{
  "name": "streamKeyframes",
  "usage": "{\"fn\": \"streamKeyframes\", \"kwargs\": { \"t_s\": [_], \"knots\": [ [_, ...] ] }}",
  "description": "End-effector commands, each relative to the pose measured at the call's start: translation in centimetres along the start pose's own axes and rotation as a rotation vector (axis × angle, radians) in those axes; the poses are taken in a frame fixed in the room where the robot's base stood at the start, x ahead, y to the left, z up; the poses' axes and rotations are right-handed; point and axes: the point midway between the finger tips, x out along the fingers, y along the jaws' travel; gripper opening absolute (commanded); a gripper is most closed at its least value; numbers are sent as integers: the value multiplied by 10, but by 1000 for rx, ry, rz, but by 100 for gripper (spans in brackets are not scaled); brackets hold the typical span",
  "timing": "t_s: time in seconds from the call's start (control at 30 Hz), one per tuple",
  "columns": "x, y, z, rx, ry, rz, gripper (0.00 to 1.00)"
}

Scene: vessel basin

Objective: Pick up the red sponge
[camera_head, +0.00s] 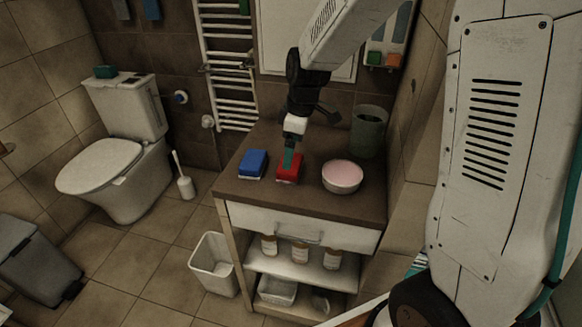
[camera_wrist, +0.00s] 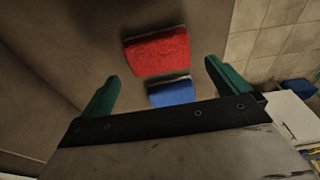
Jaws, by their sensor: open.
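The red sponge (camera_head: 289,172) lies on the brown top of a cabinet (camera_head: 300,198), between a blue sponge (camera_head: 253,164) on its left and a pink-and-white bowl (camera_head: 342,177) on its right. My gripper (camera_head: 290,158) is above the red sponge in the head view and hides part of it. In the wrist view the red sponge (camera_wrist: 157,51) shows ahead of the two green fingers of my gripper (camera_wrist: 161,80), which are apart with nothing between them. The blue sponge (camera_wrist: 171,92) shows behind the edge of the gripper mount.
A dark green bin-like container (camera_head: 369,132) stands at the back right of the cabinet top. Several jars (camera_head: 300,250) sit on the shelf below. A white bin (camera_head: 213,265) and a toilet (camera_head: 115,165) stand to the left. A wall and towel rack (camera_head: 227,60) are behind.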

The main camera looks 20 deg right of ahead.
Motion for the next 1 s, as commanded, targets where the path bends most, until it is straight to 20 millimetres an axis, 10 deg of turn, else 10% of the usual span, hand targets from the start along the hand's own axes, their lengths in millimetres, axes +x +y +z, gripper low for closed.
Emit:
{"fn": "streamKeyframes", "kwargs": {
  "t_s": [0.4, 0.73, 0.87, 1.0],
  "knots": [
    [56, 2, 2, 2, -3, -4, 100],
    [64, 2, 1, 3, -1, -1, 100],
    [64, 2, 1, 3, -1, -2, 65],
    [64, 2, 1, 3, -1, -2, 61]
  ]
}}
